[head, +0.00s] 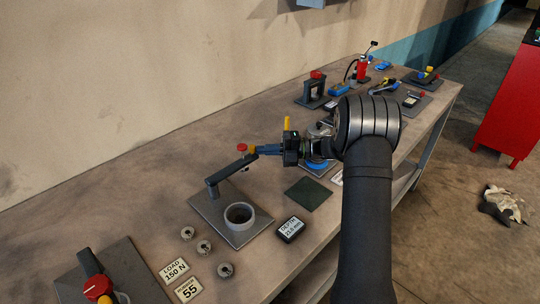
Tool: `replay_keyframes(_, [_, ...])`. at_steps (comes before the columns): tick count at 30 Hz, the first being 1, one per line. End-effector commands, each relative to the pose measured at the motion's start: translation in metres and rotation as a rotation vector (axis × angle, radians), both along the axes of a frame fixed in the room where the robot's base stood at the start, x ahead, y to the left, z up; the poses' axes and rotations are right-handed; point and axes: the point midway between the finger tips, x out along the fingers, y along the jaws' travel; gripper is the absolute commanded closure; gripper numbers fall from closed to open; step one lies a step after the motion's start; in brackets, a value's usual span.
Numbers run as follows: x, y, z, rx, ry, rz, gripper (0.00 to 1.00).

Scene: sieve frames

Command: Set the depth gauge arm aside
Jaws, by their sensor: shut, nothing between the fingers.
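The depth gauge arm (231,171) is a dark bar on a short post at the left of a grey base plate (208,205). It reaches up and right, past the cup, with a red knob (242,147) near its far end. A round grey cup (239,225) stands on the plate, its top open to view. My gripper (254,150), with blue fingers and a yellow tip, is shut and empty just right of the red knob, close to the bar's far end. I cannot tell whether it touches the bar or knob.
A depth display (290,230) and a dark green mat (308,194) lie right of the plate. Several small metal weights (204,247) and label cards (174,271) lie in front. A red-knobbed device (98,287) is front left. Tools crowd the far end. The back-left bench is clear.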

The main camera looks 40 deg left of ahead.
Motion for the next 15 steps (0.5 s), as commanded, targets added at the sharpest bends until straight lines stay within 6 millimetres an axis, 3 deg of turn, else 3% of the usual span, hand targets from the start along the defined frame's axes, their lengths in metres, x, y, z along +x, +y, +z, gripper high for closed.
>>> replay_keyframes(15, [-0.001, 0.015, 0.000, 0.002, -0.001, 0.067, 1.00])
